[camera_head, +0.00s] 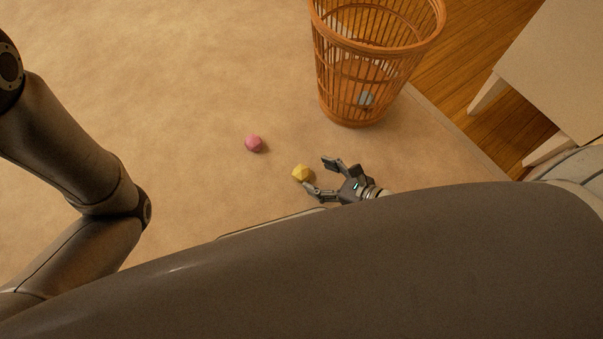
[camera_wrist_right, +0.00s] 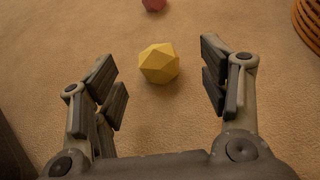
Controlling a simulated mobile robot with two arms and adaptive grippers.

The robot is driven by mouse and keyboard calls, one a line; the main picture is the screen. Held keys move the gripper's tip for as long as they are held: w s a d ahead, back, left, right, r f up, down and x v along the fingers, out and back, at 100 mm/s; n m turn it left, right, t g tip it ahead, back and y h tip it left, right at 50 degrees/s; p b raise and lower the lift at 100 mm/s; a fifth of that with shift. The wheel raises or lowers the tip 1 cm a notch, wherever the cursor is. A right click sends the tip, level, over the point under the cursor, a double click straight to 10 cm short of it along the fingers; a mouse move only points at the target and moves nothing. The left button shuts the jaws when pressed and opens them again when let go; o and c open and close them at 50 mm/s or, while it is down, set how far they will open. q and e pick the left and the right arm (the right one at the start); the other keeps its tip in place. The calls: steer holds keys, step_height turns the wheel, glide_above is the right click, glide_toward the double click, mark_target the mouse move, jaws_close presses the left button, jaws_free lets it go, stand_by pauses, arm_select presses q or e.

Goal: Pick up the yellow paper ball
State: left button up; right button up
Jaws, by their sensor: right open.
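The yellow paper ball (camera_head: 301,173) is a small faceted ball resting on the tan carpet. My right gripper (camera_head: 316,174) is open and empty just to its right in the head view, with its fingertips pointing toward the ball. In the right wrist view the yellow ball (camera_wrist_right: 159,63) shows ahead between the two spread fingers of the right gripper (camera_wrist_right: 165,78), apart from both. My left arm comes in from the left in the head view, but its gripper is not visible.
A pink paper ball (camera_head: 254,143) lies on the carpet (camera_head: 150,90), up and left of the yellow one. White furniture (camera_head: 560,65) stands at right. The carpet left of the balls is clear.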

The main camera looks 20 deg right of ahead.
mark_target(305, 173)
steer(key=b+x, duration=0.2)
steer(key=x, duration=0.2)
steer(key=shift+a+f+b, duration=0.3)
steer(key=shift+f+b, duration=0.1)
steer(key=shift+w+a+f, duration=0.1)
steer(key=shift+w+a, duration=0.15)
steer(key=shift+c, duration=0.4)
steer(key=c, duration=0.7)
